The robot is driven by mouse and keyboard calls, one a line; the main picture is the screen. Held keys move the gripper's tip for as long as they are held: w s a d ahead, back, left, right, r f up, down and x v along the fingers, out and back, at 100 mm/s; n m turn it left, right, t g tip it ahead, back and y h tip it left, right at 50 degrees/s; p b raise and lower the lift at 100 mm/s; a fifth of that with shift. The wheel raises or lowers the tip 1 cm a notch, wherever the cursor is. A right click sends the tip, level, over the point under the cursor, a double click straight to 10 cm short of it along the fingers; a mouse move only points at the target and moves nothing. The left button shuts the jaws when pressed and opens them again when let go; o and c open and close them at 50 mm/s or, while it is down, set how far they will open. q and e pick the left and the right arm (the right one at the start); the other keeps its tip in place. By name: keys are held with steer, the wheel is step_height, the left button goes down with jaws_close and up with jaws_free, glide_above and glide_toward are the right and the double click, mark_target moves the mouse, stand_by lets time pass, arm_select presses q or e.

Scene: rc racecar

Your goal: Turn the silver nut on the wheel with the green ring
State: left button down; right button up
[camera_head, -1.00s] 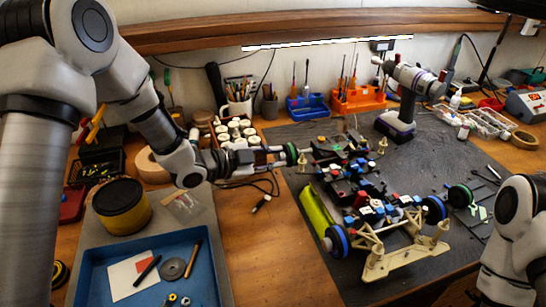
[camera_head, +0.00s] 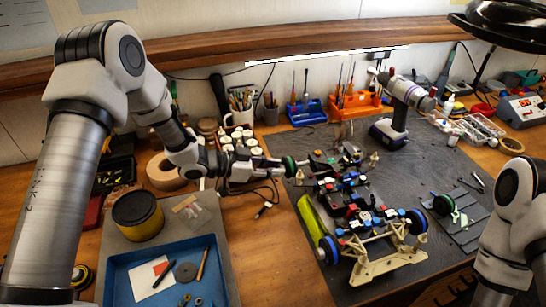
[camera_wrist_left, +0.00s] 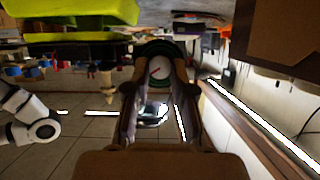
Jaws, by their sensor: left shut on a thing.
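The wheel with the green ring (camera_head: 290,166) sits on the rear left of the RC car (camera_head: 350,200), on the dark mat. My left gripper (camera_head: 277,169) reaches it from the left, its fingers against the wheel's outer face. In the left wrist view, the green ring (camera_wrist_left: 160,46) shows behind the fingertips, and my left gripper (camera_wrist_left: 160,72) closes around the silver nut (camera_wrist_left: 159,68) at the hub. The nut is hidden in the head view. My right arm shows at the right edge, but its gripper is out of view.
A blue tray (camera_head: 118,275) with small parts and a yellow-black tin (camera_head: 138,216) are at the front left. A yellow-green body shell (camera_head: 311,218) lies beside the car. A drill (camera_head: 398,110) stands behind it.

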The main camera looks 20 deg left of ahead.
arm_select(q)
steer(key=shift+w+a+f+n+g+h+p, duration=0.1)
steer(key=shift+n+g+h+p, duration=0.45)
steer(key=shift+n, duration=0.65)
steer(key=shift+w+a+f+n+g+h+p, duration=0.15)
steer(key=shift+n+g+h+p, duration=0.4)
steer(key=shift+n, duration=0.65)
steer(key=shift+w+r+n+g+h+p, duration=0.1)
steer(key=shift+n+g+h+p, duration=0.35)
steer(key=shift+n, duration=0.75)
arm_select(e)
steer(key=shift+r, duration=1.8)
arm_select(q)
steer(key=shift+h, duration=0.25)
steer(key=c, duration=1)
jaws_free()
steer(key=shift+o, duration=0.2)
steer(key=v, duration=0.7)
steer(key=shift+a, duration=0.25)
